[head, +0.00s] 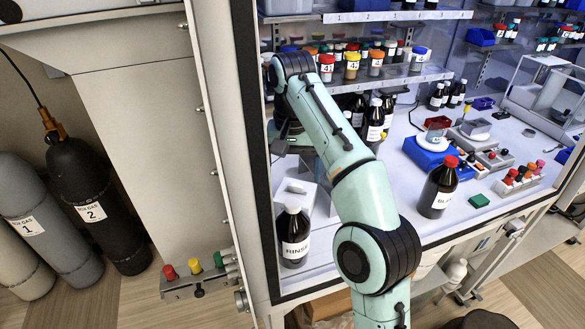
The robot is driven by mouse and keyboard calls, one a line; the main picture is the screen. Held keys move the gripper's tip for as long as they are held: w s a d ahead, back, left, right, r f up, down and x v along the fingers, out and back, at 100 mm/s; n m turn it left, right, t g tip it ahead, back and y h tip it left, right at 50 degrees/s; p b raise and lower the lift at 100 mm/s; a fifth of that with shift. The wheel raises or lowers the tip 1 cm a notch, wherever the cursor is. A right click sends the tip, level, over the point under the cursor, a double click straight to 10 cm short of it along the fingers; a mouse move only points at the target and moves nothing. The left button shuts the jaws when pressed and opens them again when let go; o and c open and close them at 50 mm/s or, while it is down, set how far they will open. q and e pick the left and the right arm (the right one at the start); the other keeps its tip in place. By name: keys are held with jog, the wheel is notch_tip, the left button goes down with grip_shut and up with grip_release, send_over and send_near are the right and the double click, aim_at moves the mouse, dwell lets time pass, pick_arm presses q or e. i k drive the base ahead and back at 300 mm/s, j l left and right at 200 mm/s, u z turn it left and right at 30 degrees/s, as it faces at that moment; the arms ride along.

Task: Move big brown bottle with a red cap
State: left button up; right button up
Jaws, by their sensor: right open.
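The big brown bottle with a red cap (437,190) stands upright on the white bench top, right of my right arm. Its white label is partly readable. My right arm crosses the middle of the view and bends down at its far end. My right gripper (288,147) is at the left inside the enclosure, small and partly hidden by its own arm. It is open, far to the left of the red-capped bottle and apart from it. No left gripper shows.
A RINSE bottle (294,237) with a white cap stands at the front left. Dark bottles (374,122) stand under the shelf (400,82).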

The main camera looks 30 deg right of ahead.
aim_at(441, 182)
jog(key=k, duration=1)
